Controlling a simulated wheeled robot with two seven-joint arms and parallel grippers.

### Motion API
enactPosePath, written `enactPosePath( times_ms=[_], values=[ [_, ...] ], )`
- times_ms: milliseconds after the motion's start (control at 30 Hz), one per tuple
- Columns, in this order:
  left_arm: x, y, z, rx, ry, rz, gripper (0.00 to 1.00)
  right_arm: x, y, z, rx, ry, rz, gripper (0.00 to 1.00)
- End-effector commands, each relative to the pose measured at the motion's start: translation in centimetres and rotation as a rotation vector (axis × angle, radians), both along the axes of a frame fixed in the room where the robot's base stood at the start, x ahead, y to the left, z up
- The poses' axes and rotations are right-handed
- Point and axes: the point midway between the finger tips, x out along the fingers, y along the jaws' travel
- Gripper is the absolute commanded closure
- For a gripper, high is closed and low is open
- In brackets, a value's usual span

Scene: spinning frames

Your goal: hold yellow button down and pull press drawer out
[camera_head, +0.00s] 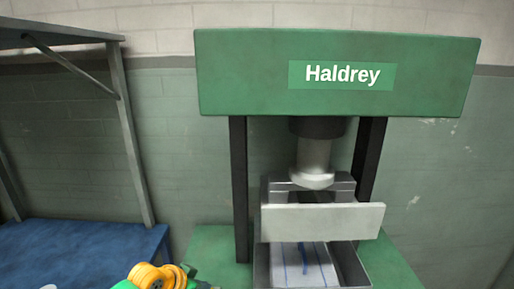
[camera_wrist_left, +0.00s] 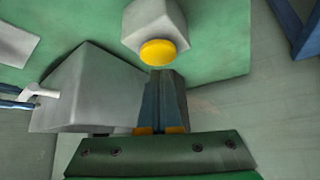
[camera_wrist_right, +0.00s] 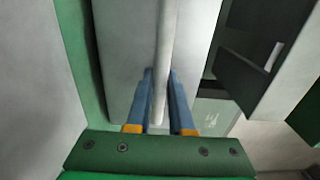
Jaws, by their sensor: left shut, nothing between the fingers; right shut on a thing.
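The yellow button (camera_wrist_left: 158,52) sits on a small grey box (camera_wrist_left: 157,20) in the left wrist view. My left gripper (camera_wrist_left: 165,72) is shut and empty, its fingertips right at the button's edge; I cannot tell whether they touch it. In the head view only part of my left gripper or wrist (camera_head: 157,276) shows at the bottom. My right gripper (camera_wrist_right: 159,72) is shut on a pale upright bar, the drawer handle (camera_wrist_right: 166,35). The press drawer (camera_head: 262,266) shows as an open grey tray low in the press, with a white blue-striped cloth (camera_head: 303,265) inside.
The green press (camera_head: 230,75) has two dark posts and a grey ram (camera_head: 314,160) above the tray. A pale grey plate (camera_head: 320,222) crosses in front. A blue-topped bench (camera_head: 80,250) stands at the left, with a wall behind.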

Motion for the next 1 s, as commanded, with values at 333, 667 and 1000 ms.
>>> enactPosePath(
  times_ms=[333,667,1000],
  values=[
    [0.0,0.0,-0.7,-0.001,0.0,0.001,1.0,0.0,0.0,-0.1,0.0,0.002,0.0,1.0],
    [0.0,0.0,-1.4,0.0,0.001,0.001,1.0,0.0,0.0,-0.1,0.0,0.002,0.0,1.0],
    [0.0,0.0,-1.9,0.0,0.0,0.001,1.0,-0.1,0.0,-0.1,0.0,0.002,0.0,1.0]
  ],
)
